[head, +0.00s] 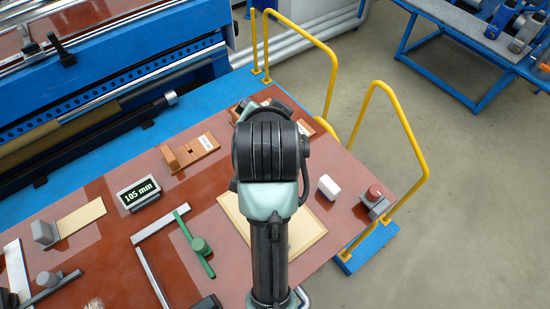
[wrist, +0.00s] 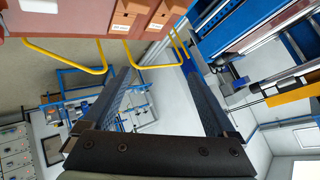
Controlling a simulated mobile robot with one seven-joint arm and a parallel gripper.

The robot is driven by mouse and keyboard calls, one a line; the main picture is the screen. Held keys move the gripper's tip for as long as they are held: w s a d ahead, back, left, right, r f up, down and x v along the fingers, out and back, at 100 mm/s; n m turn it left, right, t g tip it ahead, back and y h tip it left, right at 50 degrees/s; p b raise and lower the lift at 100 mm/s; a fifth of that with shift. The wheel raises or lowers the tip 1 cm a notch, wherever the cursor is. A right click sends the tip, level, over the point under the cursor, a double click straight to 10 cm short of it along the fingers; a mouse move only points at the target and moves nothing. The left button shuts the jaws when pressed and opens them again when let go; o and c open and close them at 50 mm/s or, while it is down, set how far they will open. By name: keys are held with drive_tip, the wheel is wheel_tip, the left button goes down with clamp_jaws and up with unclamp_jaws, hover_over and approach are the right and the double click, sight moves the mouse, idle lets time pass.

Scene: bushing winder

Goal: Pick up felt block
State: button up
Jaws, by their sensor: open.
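No block can be told for certain as felt. A small white block (head: 328,187) stands on the brown tabletop, right of my arm in the head view, and may be the felt block. A grey block (head: 42,232) sits on a beige strip at the left. My gripper (wrist: 157,66) is open in the wrist view, with nothing between its two dark fingers. It points out past the table edge, apart from any block. In the head view my arm hides most of the gripper and part of the table.
A brown block with a label (head: 196,148), a 105 mm display (head: 139,193), a green tool (head: 197,245) and a red-topped button box (head: 374,196) are on the table. A light wooden board (head: 304,236) lies partly under my arm. Yellow rails (head: 404,125) stand beyond the table.

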drive_tip(key=s+f+m+g, duration=0.1)
drive_tip(key=s+f+g, duration=0.2)
drive_tip(key=s+f, duration=0.1)
drive_tip(key=s+f+m+g+p, duration=0.1)
drive_tip(key=s+f+g, duration=0.2)
drive_tip(key=s+f, duration=0.2)
drive_tip(key=s+f+m+g+p, duration=0.1)
drive_tip(key=s+f+m+g, duration=0.1)
drive_tip(key=s+f, duration=0.3)
drive_tip(key=shift+s+f+g, duration=0.2)
drive_tip(key=shift+s+g, duration=0.7)
drive_tip(key=shift+s, duration=0.05)
wheel_tip(320, 180, down, 5)
drive_tip(key=shift+r+p, duration=0.1)
drive_tip(key=shift+p, duration=0.6)
drive_tip(key=shift+d+f+p, duration=0.15)
drive_tip(key=shift+f+p, duration=0.3)
drive_tip(key=shift+f, duration=0.85)
drive_tip(key=shift+d+f+p, duration=0.1)
drive_tip(key=shift+f+p, duration=0.3)
drive_tip(key=shift+f, duration=0.9)
clamp_jaws()
drive_tip(key=shift+r, duration=0.15)
